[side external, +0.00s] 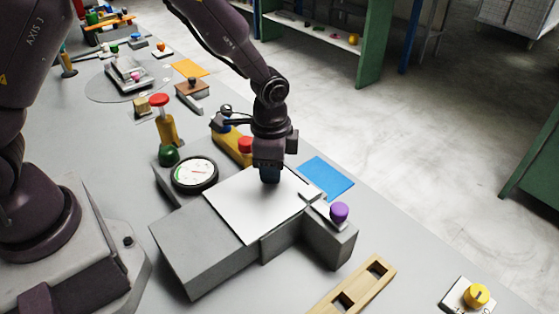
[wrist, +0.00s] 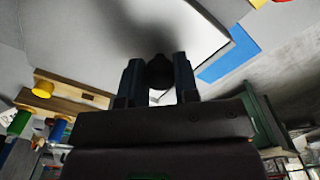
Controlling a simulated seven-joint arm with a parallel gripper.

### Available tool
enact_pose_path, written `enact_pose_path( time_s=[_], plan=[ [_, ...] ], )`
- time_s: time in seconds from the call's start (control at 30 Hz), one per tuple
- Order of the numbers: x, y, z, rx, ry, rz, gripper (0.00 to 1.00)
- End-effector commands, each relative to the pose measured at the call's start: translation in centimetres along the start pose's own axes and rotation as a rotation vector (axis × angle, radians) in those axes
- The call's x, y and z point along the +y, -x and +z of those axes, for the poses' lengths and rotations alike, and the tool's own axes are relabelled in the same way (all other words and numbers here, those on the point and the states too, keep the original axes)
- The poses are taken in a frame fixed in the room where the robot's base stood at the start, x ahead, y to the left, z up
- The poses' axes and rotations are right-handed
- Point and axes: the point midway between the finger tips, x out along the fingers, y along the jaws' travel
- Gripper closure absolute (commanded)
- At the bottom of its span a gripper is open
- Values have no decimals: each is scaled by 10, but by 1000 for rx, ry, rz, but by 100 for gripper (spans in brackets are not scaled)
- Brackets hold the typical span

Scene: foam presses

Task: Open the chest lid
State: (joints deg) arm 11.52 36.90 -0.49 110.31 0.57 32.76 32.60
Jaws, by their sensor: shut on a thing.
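The chest is a grey box (side external: 215,262) on the table in the side external view. Its lid is a flat white panel (side external: 247,208) lying over the top of the box; I cannot tell whether it is slightly raised. My gripper (side external: 270,177) points down at the far part of the lid. In the wrist view my gripper (wrist: 157,82) has its two fingers on either side of a dark round knob (wrist: 160,72) and is shut on it. The knob is hidden by the fingers in the side external view. The lid fills the upper middle of the wrist view.
A round dial gauge (side external: 194,173) stands left of the lid. A purple knob (side external: 339,212) sits on a grey block at the right. A blue sheet (side external: 326,177) lies behind, and a wooden strip with square holes (side external: 352,288) lies in front. A red button (side external: 245,145) is close behind my gripper.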

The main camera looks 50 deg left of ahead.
Motion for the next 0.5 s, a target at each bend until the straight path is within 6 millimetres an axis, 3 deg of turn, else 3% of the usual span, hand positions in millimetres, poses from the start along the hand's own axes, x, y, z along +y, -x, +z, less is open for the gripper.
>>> enact_pose_path(
  time_s=[0.3,0.5],
  plan=[
    [58,1,57,-3,-2,2,100],
    [81,1,80,-1,-3,1,100]
  ],
)
